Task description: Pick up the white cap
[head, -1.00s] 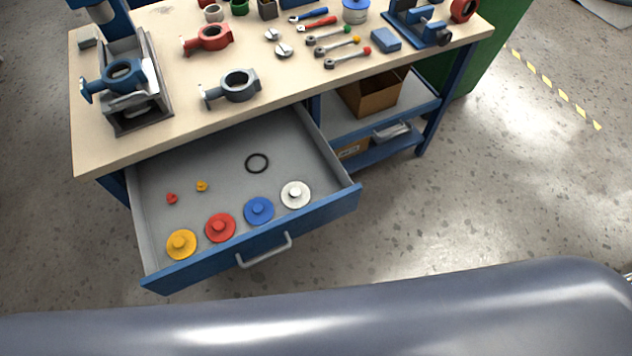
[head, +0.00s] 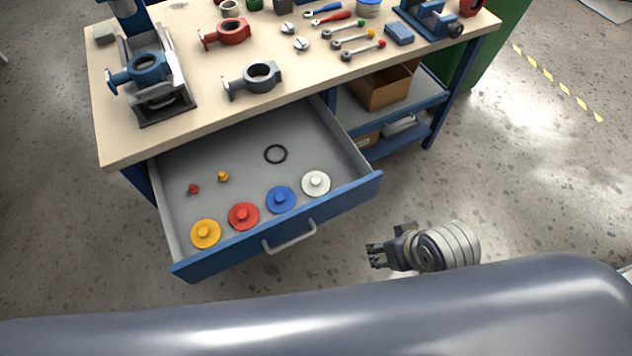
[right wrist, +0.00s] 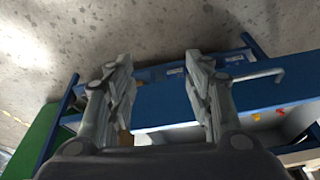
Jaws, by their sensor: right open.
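The white cap (head: 316,183) lies flat in the open drawer (head: 225,150), near its front right corner, to the right of the blue cap (head: 281,200). My right gripper (head: 372,255) is outside the drawer, in front of and to the right of it, apart from the cap. In the right wrist view the right gripper (right wrist: 160,75) is open, with nothing between its fingers. The white cap cannot be made out in that view. My left gripper is not in view.
A red cap (head: 244,216) and a yellow cap (head: 205,234) lie further left in the drawer, with a black ring (head: 275,154) behind. The drawer handle (head: 290,238) sticks out in front. The workbench (head: 190,90) above carries valves and tools.

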